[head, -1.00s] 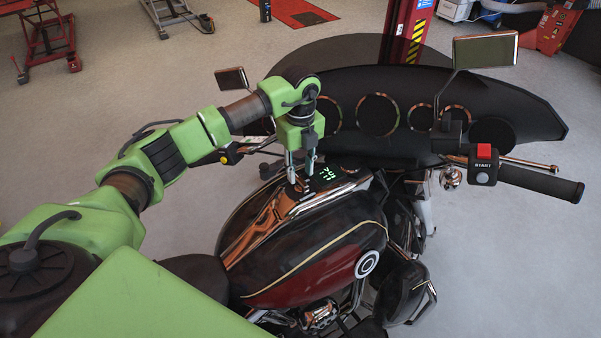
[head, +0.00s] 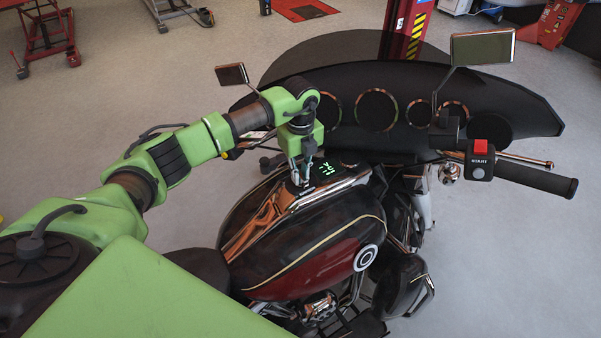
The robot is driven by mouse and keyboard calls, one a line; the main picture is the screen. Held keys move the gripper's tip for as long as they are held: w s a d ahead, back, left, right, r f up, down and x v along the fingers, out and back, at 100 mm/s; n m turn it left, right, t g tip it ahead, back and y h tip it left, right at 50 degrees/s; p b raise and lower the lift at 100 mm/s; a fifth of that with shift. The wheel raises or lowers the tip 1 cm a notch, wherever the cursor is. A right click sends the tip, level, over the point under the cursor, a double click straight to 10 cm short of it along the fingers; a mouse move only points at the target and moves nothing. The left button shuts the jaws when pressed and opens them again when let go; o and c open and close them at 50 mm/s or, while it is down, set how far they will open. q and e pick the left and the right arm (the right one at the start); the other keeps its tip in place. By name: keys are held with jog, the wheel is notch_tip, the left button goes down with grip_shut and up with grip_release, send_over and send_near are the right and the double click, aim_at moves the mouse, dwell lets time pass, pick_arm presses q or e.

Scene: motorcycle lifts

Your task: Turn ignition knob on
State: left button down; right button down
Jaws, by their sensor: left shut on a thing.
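The motorcycle (head: 305,240) stands ahead of me, with a dark red and black tank. Its console on top of the tank carries a lit green display (head: 343,170). My left gripper (head: 300,182) points down at the console just left of the display. Its fingers are shut on the ignition knob, which is mostly hidden between and below the fingertips. My right gripper is not in view.
The black fairing (head: 400,100) with round gauges rises behind the console. The right handlebar (head: 535,178) with a red-topped START switch box (head: 480,160) sticks out to the right. Mirrors stand on both sides. Red lift equipment (head: 45,40) stands far back left.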

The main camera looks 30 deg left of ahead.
pick_arm(q)
jog(key=shift+f+m+b, duration=0.15)
jog(key=shift+m+b, duration=0.55)
jog(key=shift+b, duration=0.05)
jog(key=m+b, duration=0.7)
jog(key=m, duration=0.1)
jog(key=shift+t+h, duration=0.3)
jog(key=shift+h, duration=0.1)
jog(key=shift+m+b, duration=0.6)
jog(key=shift+m, duration=0.5)
jog(key=shift+a, duration=0.1)
jog(key=shift+r, duration=0.2)
jog(key=c, duration=2.2)
grip_release()
jog(key=shift+o, duration=0.8)
